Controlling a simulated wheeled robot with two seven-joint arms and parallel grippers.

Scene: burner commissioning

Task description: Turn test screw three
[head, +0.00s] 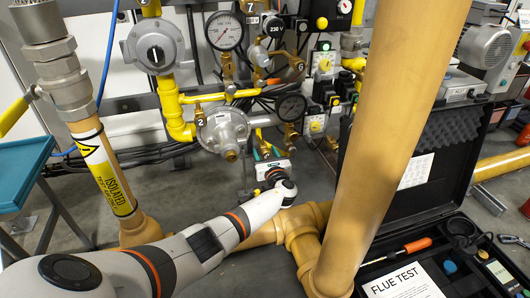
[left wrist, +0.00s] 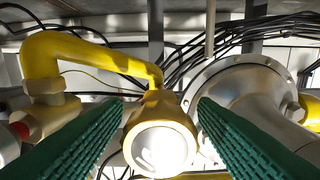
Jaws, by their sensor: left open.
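My left gripper (head: 266,151) is in front of the pipework in the head view, just to the lower right of the grey round regulator (head: 223,128). In the left wrist view my left gripper (left wrist: 160,108) is open, with a green ribbed finger on each side of a brass fitting (left wrist: 160,140). The fitting has a bright round end facing the camera and lies between the fingers; I cannot tell whether they touch it. No label three is readable, so I cannot confirm that this is test screw three. My right gripper is out of view.
A bent yellow pipe (left wrist: 85,50) and a large grey round body (left wrist: 240,95) flank the fitting. A thick tan pipe (head: 385,130) rises close on the right. A black case (head: 425,165) stands open behind it. Dial gauges (head: 224,30) and black hoses crowd the wall.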

